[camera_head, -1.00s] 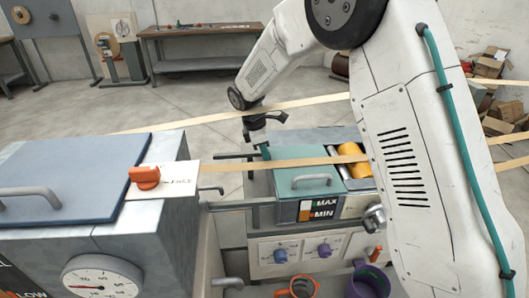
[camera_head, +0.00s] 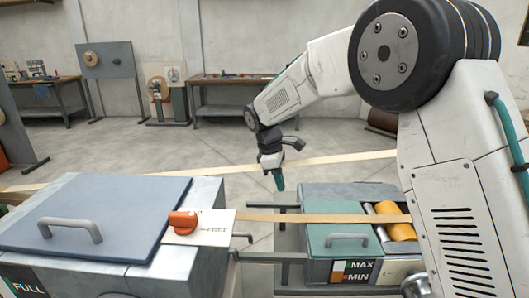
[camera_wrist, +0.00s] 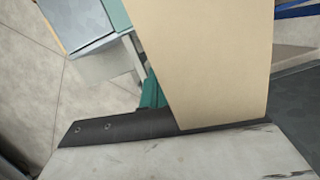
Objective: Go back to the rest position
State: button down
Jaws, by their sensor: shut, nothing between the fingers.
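My gripper (camera_head: 278,180) hangs at the end of my arm, pointing down, with its green fingertips together and nothing held. In the head view it is above and behind the machine with the green lid (camera_head: 336,230), near a pale paper strip (camera_head: 345,160) that runs across the picture behind it. In the wrist view a broad tan strip (camera_wrist: 205,60) crosses close to the camera and covers most of the fingers. A bit of green finger (camera_wrist: 152,92) shows beside the strip. I cannot tell whether the gripper touches it.
A grey tank (camera_head: 90,215) with a blue handled lid and an orange knob (camera_head: 183,222) stands at front left. A second strip (camera_head: 320,218) runs from it to a yellow roller (camera_head: 397,224). Benches (camera_head: 245,103) stand along the back wall, with open floor before them.

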jog(key=s+d+r+m+y, duration=0.1)
jog(key=s+d+r+m, duration=0.2)
jog(key=s, duration=1)
jog(key=s+d+r+m+t+y, duration=0.1)
jog(key=s+d+r+m, duration=0.2)
jog(key=s+d+m, duration=0.4)
jog(key=s+d+r+m+t, duration=0.1)
jog(key=s+d+r+m, duration=0.3)
jog(key=s, duration=1.6)
jog(key=shift+s+d+m+y, duration=0.2)
jog(key=shift+d+m+y, duration=0.3)
jog(key=shift+d, duration=1.75)
